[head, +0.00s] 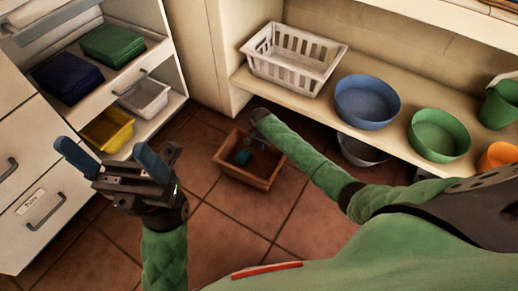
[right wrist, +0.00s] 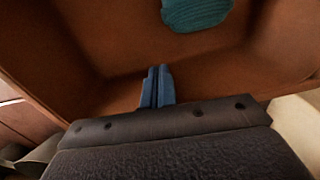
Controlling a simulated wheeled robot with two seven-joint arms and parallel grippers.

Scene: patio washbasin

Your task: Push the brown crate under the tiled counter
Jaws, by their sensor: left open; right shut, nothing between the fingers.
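The brown crate (head: 243,178) stands on the tiled floor, in front of the cream counter unit's lower shelf (head: 385,120). A teal item lies inside it and shows in the right wrist view (right wrist: 195,12). My right arm reaches over to the crate, and its hand is over the crate's back right part. In the right wrist view, my right gripper (right wrist: 157,86) is shut and empty, with its blue fingers against the view of the crate's inside (right wrist: 95,45); contact is unclear. My left gripper (head: 112,160) is open and empty, raised left of the crate.
A white basket (head: 293,60), a blue basin (head: 367,102) and a green basin (head: 439,135) stand on the lower shelf. A grey bowl (head: 362,150) is below its edge. A drawer cabinet (head: 40,190) with a yellow bin (head: 107,130) is at left. Floor in front of the crate is clear.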

